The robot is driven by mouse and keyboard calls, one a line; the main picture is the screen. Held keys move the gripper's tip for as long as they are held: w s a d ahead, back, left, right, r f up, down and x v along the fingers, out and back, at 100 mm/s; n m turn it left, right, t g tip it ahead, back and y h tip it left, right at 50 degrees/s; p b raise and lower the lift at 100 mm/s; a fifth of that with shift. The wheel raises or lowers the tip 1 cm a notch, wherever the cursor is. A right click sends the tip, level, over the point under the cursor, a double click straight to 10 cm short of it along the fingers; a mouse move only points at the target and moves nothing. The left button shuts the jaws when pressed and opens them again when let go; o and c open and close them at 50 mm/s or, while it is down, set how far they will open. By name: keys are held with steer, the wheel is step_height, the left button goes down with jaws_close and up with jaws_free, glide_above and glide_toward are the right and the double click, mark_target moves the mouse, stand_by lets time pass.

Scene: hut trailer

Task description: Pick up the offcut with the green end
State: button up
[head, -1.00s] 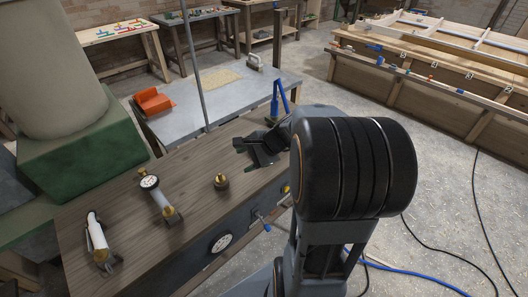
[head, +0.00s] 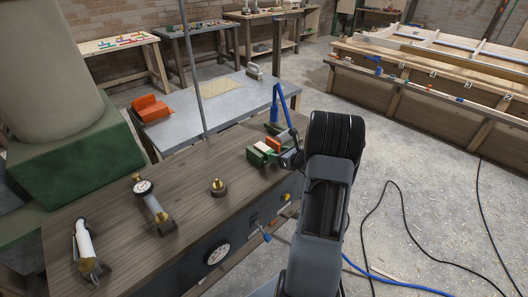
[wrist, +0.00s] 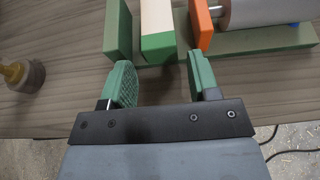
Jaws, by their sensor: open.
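In the head view the offcut (head: 263,147) is small, beside my gripper. My gripper (wrist: 160,80) is open and empty, its two green-padded fingers pointing at the offcut from just short of it. The green end sits ahead of the gap between the fingers, without visible contact. The offcut's far part runs out of the wrist view.
A green block (wrist: 117,28) stands close left of the offcut. An orange-faced piece (wrist: 202,24) with a grey cylinder (wrist: 262,12) stands right. A brass-topped fitting (head: 217,188) and a gauge (head: 142,187) stand on the wooden bench (head: 185,215). The bench edge is near my arm.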

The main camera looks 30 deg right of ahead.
mark_target(269, 151)
steer(key=shift+p+x, duration=0.4)
steer(key=shift+x, duration=2.6)
steer(key=shift+a+r, duration=0.1)
steer(key=c, duration=0.7)
steer(key=shift+r, duration=0.1)
